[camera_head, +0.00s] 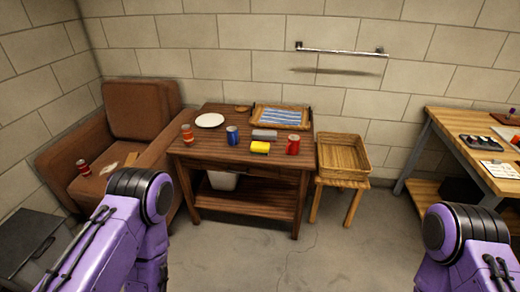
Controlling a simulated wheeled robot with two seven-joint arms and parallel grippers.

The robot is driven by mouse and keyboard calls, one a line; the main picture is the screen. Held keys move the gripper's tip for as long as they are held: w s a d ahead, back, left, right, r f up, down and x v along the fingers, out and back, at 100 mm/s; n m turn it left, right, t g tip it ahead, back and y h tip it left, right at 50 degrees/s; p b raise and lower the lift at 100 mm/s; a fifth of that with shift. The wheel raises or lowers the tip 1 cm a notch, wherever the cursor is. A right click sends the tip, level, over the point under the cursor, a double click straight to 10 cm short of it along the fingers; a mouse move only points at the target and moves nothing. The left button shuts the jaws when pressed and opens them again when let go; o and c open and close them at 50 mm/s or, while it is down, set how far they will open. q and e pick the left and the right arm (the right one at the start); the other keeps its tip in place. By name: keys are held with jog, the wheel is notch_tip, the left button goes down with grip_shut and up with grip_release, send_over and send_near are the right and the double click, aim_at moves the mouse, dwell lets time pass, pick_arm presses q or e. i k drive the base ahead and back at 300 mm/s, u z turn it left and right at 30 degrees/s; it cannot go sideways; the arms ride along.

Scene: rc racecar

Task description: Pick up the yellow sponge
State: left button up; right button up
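The yellow sponge (260,147) lies on the dark wooden table (220,153), near its front edge and right of the middle. A grey block-like item (264,134) lies just behind it. A red mug (293,144) stands to its right and a blue can or cup (232,135) to its left. Only purple and black links of my two arms show, at the lower left and lower right. Neither gripper is in view, and nothing of mine is near the sponge.
A white plate (210,120), a red can (187,134) and a tray with striped cloth (280,107) share the table. A brown armchair (138,110) stands left. A basket (342,174) on a stool stands right, with a workbench (460,125) beyond. The floor in front is clear.

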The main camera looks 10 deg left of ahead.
aim_at(256, 148)
jog(key=u, duration=0.75)
jog(key=i, duration=1.7)
jog(key=z, duration=0.15)
